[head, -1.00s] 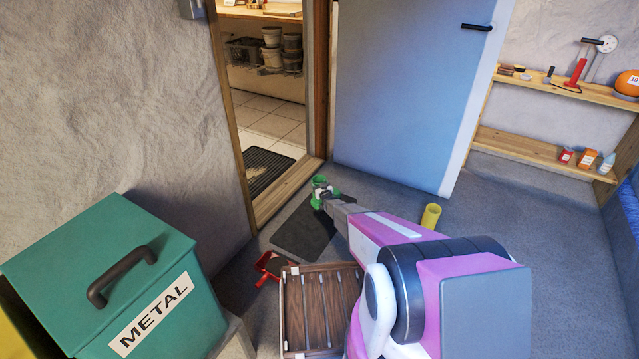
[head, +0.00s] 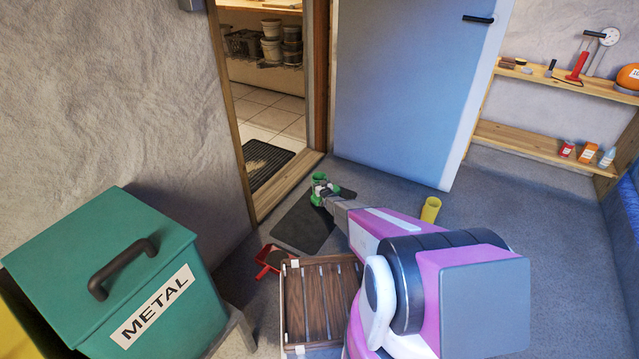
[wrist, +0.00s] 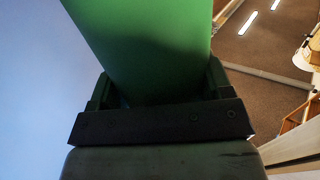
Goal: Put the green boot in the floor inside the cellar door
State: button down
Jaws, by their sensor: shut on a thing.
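The green boot (head: 319,180) is in my gripper (head: 322,194), held above the dark mat on this side of the doorway in the head view. In the wrist view the green boot (wrist: 145,45) fills the upper middle, between the fingers of my gripper (wrist: 155,95). My gripper is shut on it. The boot's lower part is partly hidden by the gripper. The cellar door (head: 405,90) is a blue panel standing open to the right of the doorway. Through the doorway, the light tiled floor (head: 270,115) shows beyond the wooden sill (head: 285,185).
A dark mat (head: 300,228) lies before the sill, and another mat (head: 262,163) lies inside. A yellow boot-like tube (head: 431,209) stands right of my arm. A red dustpan (head: 268,262), slatted wooden crate (head: 293,310) and green METAL bin (head: 100,260) are nearer.

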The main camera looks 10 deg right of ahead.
jog(key=shift+f, duration=0.3)
grip_release()
jog(key=shift+f, duration=0.1)
